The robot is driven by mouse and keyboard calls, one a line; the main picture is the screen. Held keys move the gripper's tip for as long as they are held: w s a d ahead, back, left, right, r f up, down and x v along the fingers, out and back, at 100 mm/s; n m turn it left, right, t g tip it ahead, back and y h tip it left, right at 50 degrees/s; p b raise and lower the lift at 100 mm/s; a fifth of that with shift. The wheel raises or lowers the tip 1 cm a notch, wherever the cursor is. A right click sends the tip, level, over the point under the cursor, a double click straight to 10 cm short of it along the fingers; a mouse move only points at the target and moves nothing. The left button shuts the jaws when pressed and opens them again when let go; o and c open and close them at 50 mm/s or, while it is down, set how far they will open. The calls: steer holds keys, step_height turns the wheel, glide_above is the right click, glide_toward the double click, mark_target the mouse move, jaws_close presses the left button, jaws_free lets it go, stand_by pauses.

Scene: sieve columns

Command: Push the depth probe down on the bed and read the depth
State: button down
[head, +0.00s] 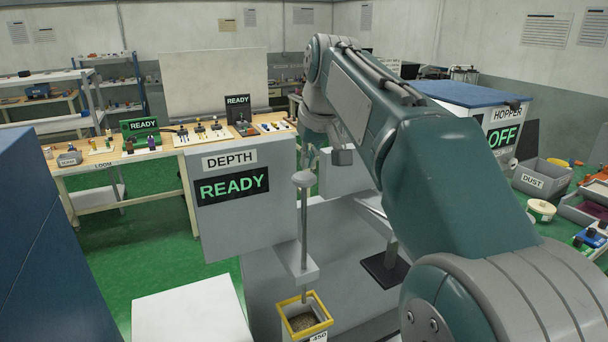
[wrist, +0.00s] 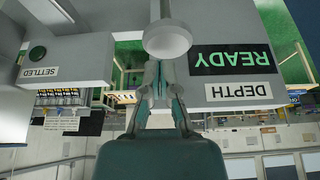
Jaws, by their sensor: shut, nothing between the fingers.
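The depth probe (head: 304,226) is a thin upright rod with a round grey knob (head: 304,179) on top. It passes through a grey bracket (head: 298,263) above a yellow-rimmed column (head: 287,301) with a brown granular bed (head: 303,321). The probe tip's contact with the bed is unclear. The DEPTH display (head: 232,186) reads READY in green. In the wrist view, which is upside down, my gripper (wrist: 157,72) is shut and empty, with its fingertips close to the pale knob (wrist: 167,39). Whether they touch is unclear.
A hopper (head: 503,136) marked OFF and a DUST bin (head: 542,178) stand at the right. A loom bench (head: 120,165) is behind at the left. A SETTLED panel (wrist: 40,72) shows in the wrist view. A pale block (head: 190,310) stands left of the column.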

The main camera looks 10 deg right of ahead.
step_height(320, 180, down, 12)
steer(key=shift+f, duration=0.15)
stand_by(1.8)
steer(key=shift+s+f, duration=0.15)
stand_by(0.5)
step_height(320, 180, up, 15)
stand_by(0.6)
steer(key=s+f+m, duration=0.1)
steer(key=s+f, duration=0.9)
steer(key=s, duration=0.3)
steer(key=s+f+m+t, duration=0.1)
steer(key=s+f, duration=1)
steer(key=s, duration=0.2)
steer(key=shift+s+f+h, duration=0.25)
steer(key=shift+f+h, duration=0.05)
steer(key=shift+h, duration=0.1)
